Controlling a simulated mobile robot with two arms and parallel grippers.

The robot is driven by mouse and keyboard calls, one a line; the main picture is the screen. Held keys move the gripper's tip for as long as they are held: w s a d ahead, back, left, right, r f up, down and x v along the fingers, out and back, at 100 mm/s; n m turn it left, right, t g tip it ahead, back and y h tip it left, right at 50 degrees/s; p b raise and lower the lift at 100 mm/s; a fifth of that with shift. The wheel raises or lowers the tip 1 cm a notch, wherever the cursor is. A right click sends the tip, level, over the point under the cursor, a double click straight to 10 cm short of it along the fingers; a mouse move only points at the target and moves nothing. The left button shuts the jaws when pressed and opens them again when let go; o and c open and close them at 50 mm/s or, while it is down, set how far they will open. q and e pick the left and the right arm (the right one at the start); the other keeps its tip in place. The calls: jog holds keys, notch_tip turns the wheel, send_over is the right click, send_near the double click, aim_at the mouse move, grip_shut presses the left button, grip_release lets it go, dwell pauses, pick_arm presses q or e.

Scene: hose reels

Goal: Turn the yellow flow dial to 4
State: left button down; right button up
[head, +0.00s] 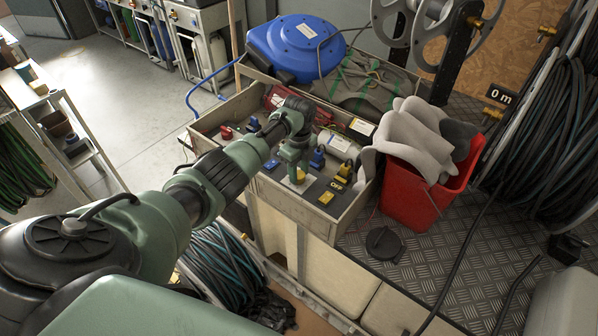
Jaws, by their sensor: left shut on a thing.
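My left arm reaches in from the left over an open wooden tray of controls (342,214). My left gripper (299,174) points down at the tray's front part. It is shut on a small yellow part, the yellow flow dial (300,177), which shows just at the fingertips. The gripper hides most of the dial, and I cannot read its setting. A second yellow knob (345,170) stands to the right, and a blue knob (318,158) stands between them. My right gripper is not in view.
A red bucket (420,195) with grey cloths stands right of the tray. A blue hose reel (295,48) is behind it. Black hose coils (560,130) fill the right side. A round black cap (383,243) lies on the tread-plate floor (450,255).

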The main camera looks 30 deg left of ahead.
aim_at(299, 175)
pick_arm(q)
jog(key=shift+w+r, duration=0.1)
jog(key=shift+r, duration=0.05)
jog(key=c, duration=0.9)
grip_release()
notch_tip(299, 175, up, 8)
jog(key=shift+f, duration=0.15)
